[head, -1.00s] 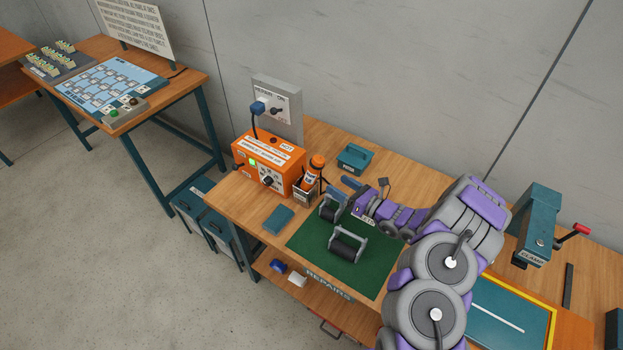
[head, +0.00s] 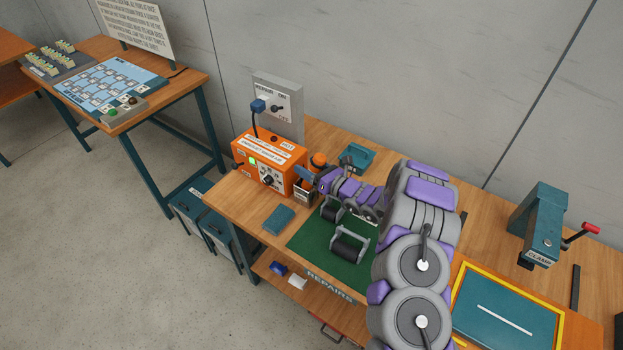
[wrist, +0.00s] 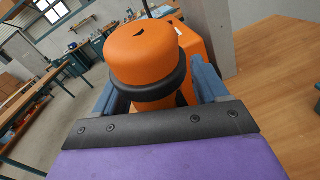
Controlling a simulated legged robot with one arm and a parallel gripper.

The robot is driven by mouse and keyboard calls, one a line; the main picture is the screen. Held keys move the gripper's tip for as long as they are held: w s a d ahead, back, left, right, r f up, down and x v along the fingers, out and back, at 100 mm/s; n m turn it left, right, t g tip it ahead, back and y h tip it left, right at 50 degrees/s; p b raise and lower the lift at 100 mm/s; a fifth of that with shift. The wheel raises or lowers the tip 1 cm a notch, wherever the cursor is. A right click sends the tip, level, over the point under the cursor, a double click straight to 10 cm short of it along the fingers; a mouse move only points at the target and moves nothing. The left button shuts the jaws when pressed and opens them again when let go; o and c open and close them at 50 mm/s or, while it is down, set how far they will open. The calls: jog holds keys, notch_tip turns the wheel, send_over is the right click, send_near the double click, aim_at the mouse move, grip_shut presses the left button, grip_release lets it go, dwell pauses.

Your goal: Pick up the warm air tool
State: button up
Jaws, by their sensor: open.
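The warm air tool (head: 318,159) stands in a small metal holder (head: 305,192) beside the orange control box (head: 268,162). In the head view only its orange top shows clearly, as my gripper (head: 306,175) covers its middle. In the wrist view the tool (wrist: 147,55) has a rounded orange cap with a black ring below it. It fills the space between the blue fingers of my gripper (wrist: 157,90), one on each side. The fingers are open around the tool. I cannot tell whether either finger touches it. Its lower part is hidden.
The control box has a lit green light and a cable to a grey wall switch post (head: 277,105). A teal box (head: 355,157) sits behind my arm. A roller stand (head: 349,244) is on the green mat (head: 310,241). A clamp (head: 541,228) stands at right.

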jog(key=shift+a, duration=0.15)
jog(key=c, duration=1.1)
jog(key=shift+c, duration=0.3)
jog(key=shift+r, duration=0.2)
